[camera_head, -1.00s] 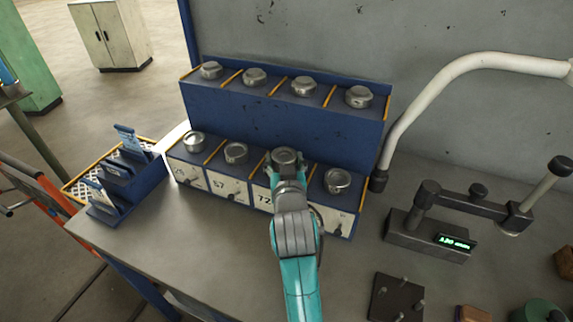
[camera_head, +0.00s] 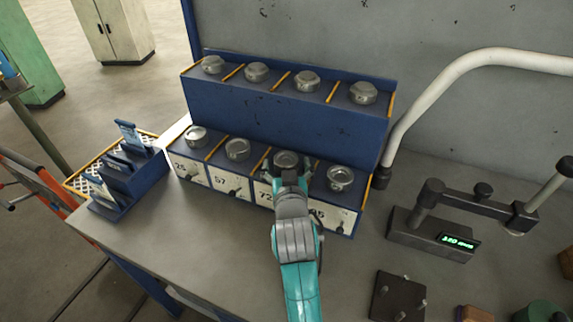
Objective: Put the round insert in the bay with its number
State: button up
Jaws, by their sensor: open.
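A blue two-step rack (camera_head: 285,122) stands on the bench, with several round metal inserts in bays split by yellow strips. Its lower front has white number plates; I read 57 (camera_head: 222,181) and 72 (camera_head: 265,196), and the leftmost looks like 26 (camera_head: 184,167). My gripper (camera_head: 287,160) is open at the lower step, with its fingers around or just above the round insert (camera_head: 286,158) in the bay marked 72. Whether the fingers touch it I cannot tell. The rightmost lower insert (camera_head: 340,177) sits beside my gripper. My wrist partly hides the rightmost plate.
A dark pegged plate (camera_head: 398,297) lies at the front right. A blue card holder (camera_head: 125,178) is at the left. The bench front left of my arm is clear.

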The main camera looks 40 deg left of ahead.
jog(key=shift+r, duration=0.15)
jog(key=v, duration=1.2)
